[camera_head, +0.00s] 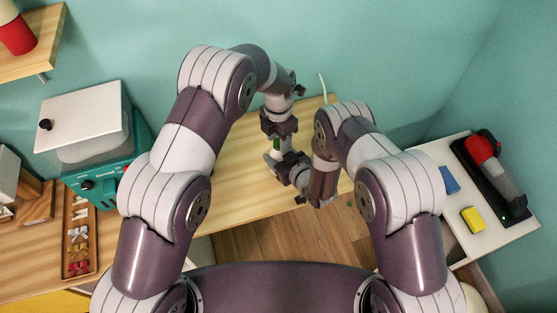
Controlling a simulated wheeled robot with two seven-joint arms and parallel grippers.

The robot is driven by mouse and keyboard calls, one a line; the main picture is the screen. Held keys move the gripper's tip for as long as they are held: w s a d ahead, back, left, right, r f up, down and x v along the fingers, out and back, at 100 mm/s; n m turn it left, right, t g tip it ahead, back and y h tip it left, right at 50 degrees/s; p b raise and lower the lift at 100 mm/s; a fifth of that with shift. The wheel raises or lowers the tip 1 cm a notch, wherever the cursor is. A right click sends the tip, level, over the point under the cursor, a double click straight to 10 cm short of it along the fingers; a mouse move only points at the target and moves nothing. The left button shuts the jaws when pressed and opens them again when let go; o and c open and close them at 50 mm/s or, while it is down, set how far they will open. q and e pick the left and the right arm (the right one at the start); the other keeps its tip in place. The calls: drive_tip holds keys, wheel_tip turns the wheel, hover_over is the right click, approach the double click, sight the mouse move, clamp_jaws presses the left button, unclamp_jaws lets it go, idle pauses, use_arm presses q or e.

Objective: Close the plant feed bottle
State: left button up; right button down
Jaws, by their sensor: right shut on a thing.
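A small green part of what looks like the plant feed bottle (277,144) shows between my two grippers above the wooden table (235,165). The rest of it is hidden by the grippers. My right gripper (276,160) reaches in from the right and is shut on the bottle, low down. My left gripper (278,134) points down just above the green part. Its fingertips are too small and covered to tell whether they are open or touch the bottle's top. I cannot make out the cap.
A teal machine with a white lid (85,118) stands at the left, near a wooden tray of bows (79,235). A white side table (440,205) at the right holds a yellow block (473,220), a blue block (449,180) and a red-and-grey device (490,165).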

use_arm(q)
clamp_jaws()
drive_tip(key=m, duration=0.7)
drive_tip(key=shift+m, duration=0.4)
drive_tip(key=m, duration=0.3)
drive_tip(key=shift+m, duration=0.4)
drive_tip(key=m, duration=2)
drive_tip(key=shift+f, duration=0.1)
drive_tip(key=m, duration=1.5)
drive_tip(key=shift+m, duration=0.4)
drive_tip(key=m, duration=0.6)
drive_tip(key=shift+m, duration=0.3)
drive_tip(key=shift+o, duration=1.9)
unclamp_jaws()
